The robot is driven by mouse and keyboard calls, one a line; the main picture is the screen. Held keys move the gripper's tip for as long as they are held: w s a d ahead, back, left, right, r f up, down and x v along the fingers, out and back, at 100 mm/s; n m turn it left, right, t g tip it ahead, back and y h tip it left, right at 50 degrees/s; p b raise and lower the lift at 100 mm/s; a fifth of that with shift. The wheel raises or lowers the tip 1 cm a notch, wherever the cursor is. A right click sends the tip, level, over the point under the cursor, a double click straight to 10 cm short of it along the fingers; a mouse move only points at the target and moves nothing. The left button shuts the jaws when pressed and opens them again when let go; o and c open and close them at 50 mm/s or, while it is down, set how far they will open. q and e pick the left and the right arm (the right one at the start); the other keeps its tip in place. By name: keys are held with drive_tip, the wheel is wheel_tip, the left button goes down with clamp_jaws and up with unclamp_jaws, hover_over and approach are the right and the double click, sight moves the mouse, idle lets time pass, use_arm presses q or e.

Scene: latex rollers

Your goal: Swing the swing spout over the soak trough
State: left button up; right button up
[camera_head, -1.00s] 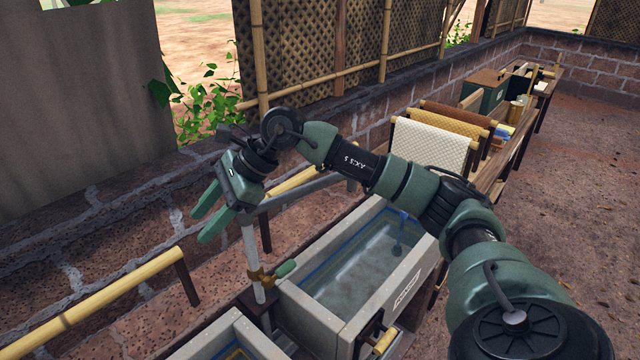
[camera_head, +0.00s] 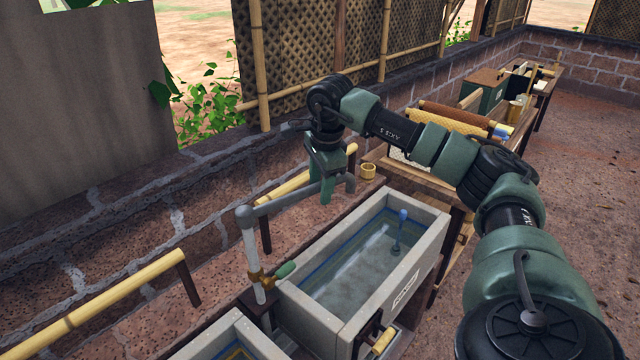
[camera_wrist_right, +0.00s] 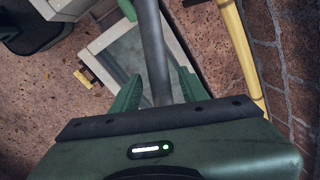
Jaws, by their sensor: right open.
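The swing spout (camera_head: 290,199) is a grey pipe on a pale standpipe (camera_head: 250,250). It runs right along the wall side, and its down-turned end (camera_head: 350,184) hangs beside the trough's far rim, not over the water. The soak trough (camera_head: 432,221) is a grey box of water with a label on its front. My right gripper (camera_head: 325,188) is at the spout near its free end. In the right wrist view the spout (camera_wrist_right: 152,45) passes between the two separated green fingers of the gripper (camera_wrist_right: 158,78); contact cannot be told. My left gripper is out of view.
A brass fitting with a green lever (camera_head: 285,270) is low on the standpipe. Bamboo rails (camera_head: 110,295) run along the brick wall. A second trough (camera_head: 235,335) stands at the front. A bench with draped cloth (camera_head: 455,118) is at the back right. The space above the water is clear.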

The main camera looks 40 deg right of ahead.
drive_tip(key=shift+f, duration=0.25)
clamp_jaws()
drive_tip(key=shift+w, duration=0.1)
idle(1.2)
